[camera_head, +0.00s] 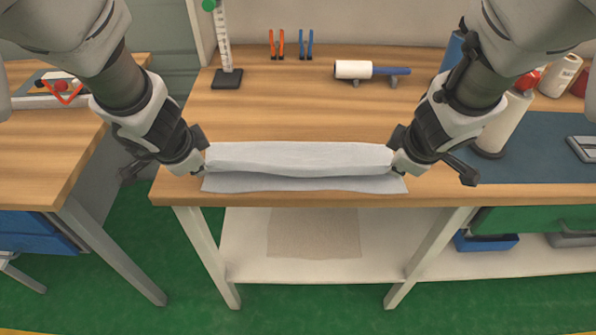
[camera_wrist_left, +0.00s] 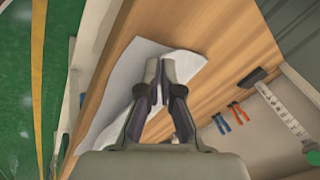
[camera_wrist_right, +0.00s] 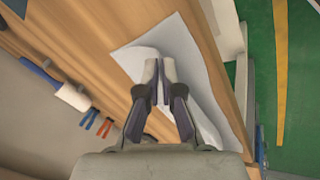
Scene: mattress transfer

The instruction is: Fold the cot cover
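The cot cover (camera_head: 300,157) is a pale grey-white cloth along the front edge of the wooden table. Its upper layer is bunched in a raised fold between my grippers, and a flatter layer shows in front. My left gripper (camera_head: 205,163) is at the left end of the fold; in the left wrist view its fingers (camera_wrist_left: 160,75) are close together on the cloth (camera_wrist_left: 120,95). My right gripper (camera_head: 395,163) is at the right end; in the right wrist view its fingers (camera_wrist_right: 159,75) are likewise close together on the cloth (camera_wrist_right: 180,50). The pinched cloth is partly hidden by the fingers.
Behind the cover the table (camera_head: 290,110) is mostly clear. A roller (camera_head: 355,70), orange pliers (camera_head: 277,45), blue pliers (camera_head: 306,45) and an upright ruler stand (camera_head: 227,78) are at the back. A white roll (camera_head: 503,122) stands at the right on a blue mat (camera_head: 540,150).

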